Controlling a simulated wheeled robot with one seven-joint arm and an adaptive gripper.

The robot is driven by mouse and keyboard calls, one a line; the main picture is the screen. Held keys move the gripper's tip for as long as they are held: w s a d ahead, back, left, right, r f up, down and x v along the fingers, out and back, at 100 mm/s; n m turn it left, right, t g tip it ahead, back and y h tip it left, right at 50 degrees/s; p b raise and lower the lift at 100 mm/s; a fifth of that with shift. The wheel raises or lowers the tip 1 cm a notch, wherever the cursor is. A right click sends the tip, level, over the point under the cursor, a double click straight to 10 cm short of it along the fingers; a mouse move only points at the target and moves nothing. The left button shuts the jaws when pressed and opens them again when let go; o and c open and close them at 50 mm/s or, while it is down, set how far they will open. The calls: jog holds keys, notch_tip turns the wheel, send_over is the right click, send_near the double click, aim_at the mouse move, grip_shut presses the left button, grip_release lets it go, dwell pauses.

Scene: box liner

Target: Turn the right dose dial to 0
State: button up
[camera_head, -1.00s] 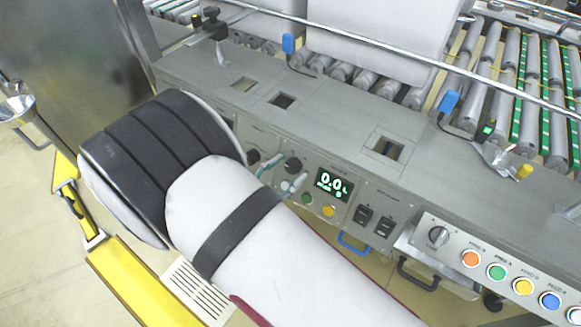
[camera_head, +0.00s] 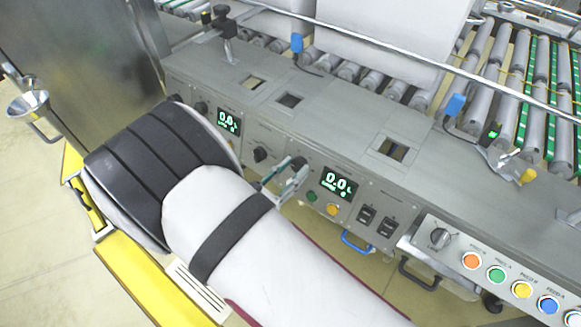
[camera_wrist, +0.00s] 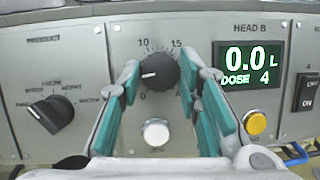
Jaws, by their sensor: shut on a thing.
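The right dose dial (camera_wrist: 158,71) is a round black knob with a white pointer, left of the HEAD B display (camera_wrist: 252,64). The pointer faces left and slightly down; marks 10 and 15 show above the dial. The display reads 0.0 L and DOSE 4. My gripper (camera_wrist: 161,75) has a teal-padded finger on each side of the dial and is shut on it. The fingers hide parts of the scale. In the head view my gripper (camera_head: 284,173) reaches the dial (camera_head: 298,163) at the panel front, beside the display (camera_head: 336,184).
A white button (camera_wrist: 156,132) sits below the dial and a yellow button (camera_wrist: 256,123) below the display. A selector knob (camera_wrist: 51,115) is at the left. Black switches (camera_head: 366,216) and a panel of coloured buttons (camera_head: 497,272) lie to the right. Rollers (camera_head: 497,82) lie behind.

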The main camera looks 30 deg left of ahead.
jog(key=n+y+p, duration=0.1)
jog(key=n, duration=0.2)
jog(key=n+y+p, duration=0.2)
jog(key=n, duration=0.2)
jog(key=shift+s+d+r+p, duration=0.1)
jog(key=shift+d+p, duration=0.05)
jog(key=shift+p, duration=0.15)
jog(key=shift+d+n+g+y+p, duration=0.15)
jog(key=shift+n+y+p, duration=0.4)
jog(key=shift+n, duration=0.7)
jog(key=shift+a+n+g+y+p, duration=0.15)
jog(key=shift+n+y+p, duration=0.4)
jog(key=shift+n, duration=0.7)
jog(key=shift+d, duration=0.1)
jog(key=o, duration=1.1)
notch_tip(320, 180, up, 10)
jog(key=shift+f, duration=0.1)
jog(key=shift+o, duration=0.2)
